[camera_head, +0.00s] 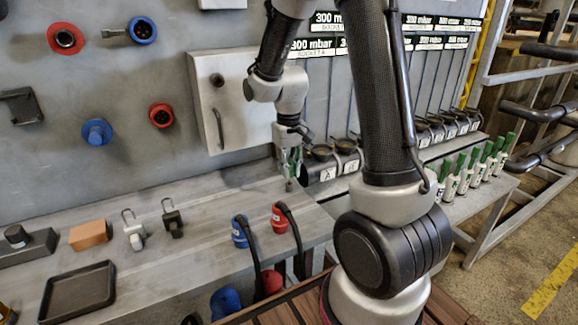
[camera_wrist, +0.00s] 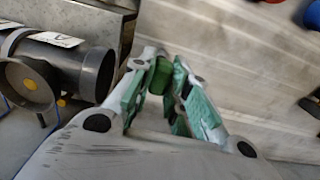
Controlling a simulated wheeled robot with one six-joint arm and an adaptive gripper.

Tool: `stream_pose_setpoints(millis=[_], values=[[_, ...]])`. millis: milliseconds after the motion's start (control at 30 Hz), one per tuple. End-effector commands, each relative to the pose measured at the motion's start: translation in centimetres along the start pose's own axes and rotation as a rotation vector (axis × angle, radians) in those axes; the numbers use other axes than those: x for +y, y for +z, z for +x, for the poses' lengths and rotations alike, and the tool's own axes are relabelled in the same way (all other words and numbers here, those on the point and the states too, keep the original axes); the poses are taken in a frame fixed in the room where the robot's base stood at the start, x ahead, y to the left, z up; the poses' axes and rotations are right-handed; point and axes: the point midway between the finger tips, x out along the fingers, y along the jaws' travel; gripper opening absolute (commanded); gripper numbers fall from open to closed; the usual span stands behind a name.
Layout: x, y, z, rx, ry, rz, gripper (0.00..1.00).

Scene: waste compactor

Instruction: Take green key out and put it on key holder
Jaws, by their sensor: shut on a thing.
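My gripper (camera_head: 290,165) is above the grey bench, just left of the black pipe ends, below the wall cabinet. In the wrist view its fingers (camera_wrist: 158,100), with green inner faces, close on a small green piece. I take it for the green key (camera_wrist: 161,75); most of it is hidden by the fingers. Several white pieces with green handles (camera_head: 471,168) stand in a row on the bench at the right. I cannot tell which thing is the key holder.
Black pipe ends (camera_head: 322,167) with open lids line the bench's back edge; one is close by in the wrist view (camera_wrist: 85,68). The grey cabinet (camera_head: 243,105) hangs behind my gripper. Red and blue plugs (camera_head: 279,218) stand at the bench's front edge. Bare bench lies left of my gripper.

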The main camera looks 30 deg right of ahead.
Motion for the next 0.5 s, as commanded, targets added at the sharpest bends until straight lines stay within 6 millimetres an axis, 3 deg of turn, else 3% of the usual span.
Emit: stream_pose_setpoints(millis=[500], values=[[-0.01,0.02,1.06,-0.001,0.0,0.0,0.0]])
